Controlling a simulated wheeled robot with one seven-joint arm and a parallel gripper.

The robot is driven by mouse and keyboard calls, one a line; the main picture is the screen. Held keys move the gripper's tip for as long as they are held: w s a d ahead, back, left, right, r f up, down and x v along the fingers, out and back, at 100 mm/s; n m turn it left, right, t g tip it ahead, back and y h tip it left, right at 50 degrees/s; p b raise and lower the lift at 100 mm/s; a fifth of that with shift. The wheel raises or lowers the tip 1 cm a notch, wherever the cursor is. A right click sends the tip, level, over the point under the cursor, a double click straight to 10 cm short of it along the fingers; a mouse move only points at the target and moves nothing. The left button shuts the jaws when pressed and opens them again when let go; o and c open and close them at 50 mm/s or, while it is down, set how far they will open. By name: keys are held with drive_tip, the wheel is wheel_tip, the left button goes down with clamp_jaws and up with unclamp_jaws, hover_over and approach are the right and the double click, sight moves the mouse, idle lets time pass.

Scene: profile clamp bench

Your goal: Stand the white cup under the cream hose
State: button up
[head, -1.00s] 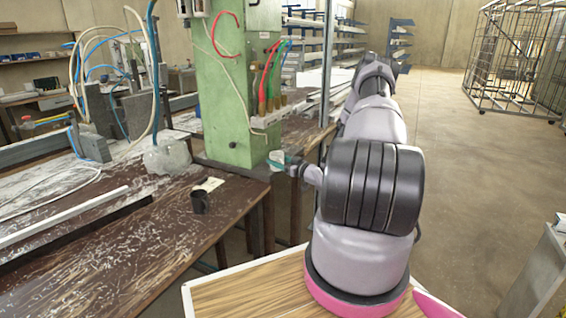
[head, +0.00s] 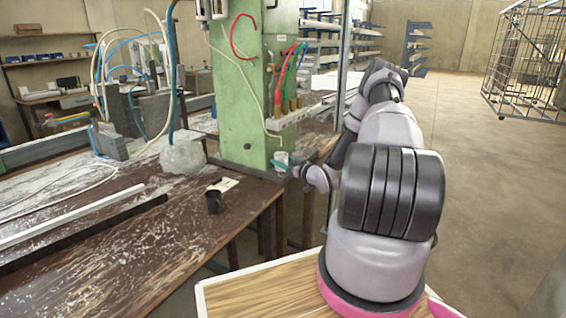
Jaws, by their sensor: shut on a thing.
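My gripper (head: 284,163), with teal fingers, is shut on the small white cup (head: 281,158), which looks upright in front of the lower right part of the green column. The fingers partly cover the cup. A thin cream hose (head: 249,88) hangs down the face of the green column and curves right, its low end a little above the cup in the picture. I cannot tell whether the cup is directly below it in depth, or whether the cup touches a surface.
Red and green hoses (head: 283,80) hang beside the column (head: 240,110). A black mug (head: 213,201) and a pale card (head: 224,184) are on the worn brown bench (head: 130,250). A thicker cream hose (head: 170,60) loops at left. Open floor is on the right.

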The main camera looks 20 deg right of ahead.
drive_tip(key=shift+f, duration=0.3)
idle(0.7)
drive_tip(key=o, duration=1.6)
drive_tip(key=shift+c, duration=0.2)
drive_tip(key=v, duration=1)
